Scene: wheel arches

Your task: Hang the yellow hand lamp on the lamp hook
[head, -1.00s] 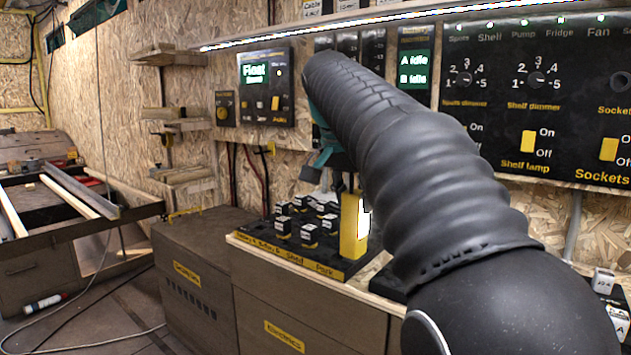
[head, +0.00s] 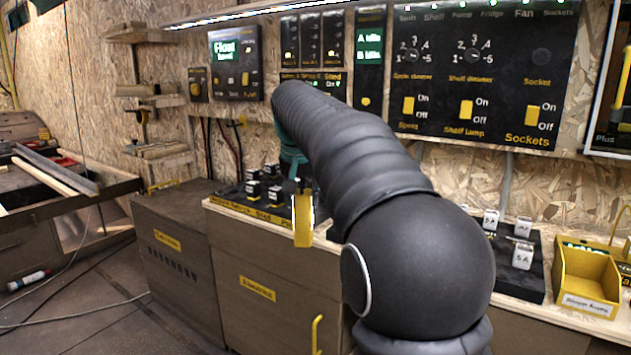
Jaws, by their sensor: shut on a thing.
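The yellow hand lamp (head: 303,222) hangs upright below my gripper (head: 302,186), with a pale lit strip along its edge. My gripper is shut on its top end; the arm hides most of the gripper. The lamp shows in front of the bench's front edge, beside the dark switch board. A small yellow hook-like piece (head: 240,122) sits on the wall below the Float panel. I cannot tell whether it is the lamp hook.
Bench cabinets (head: 262,275) stand below the lamp, with a yellow bent bar (head: 317,335) in front. Small blocks (head: 254,190) stand on the bench board. A yellow bin (head: 586,278) is at the right. Switch panels (head: 475,75) cover the wall. The floor at lower left is mostly clear.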

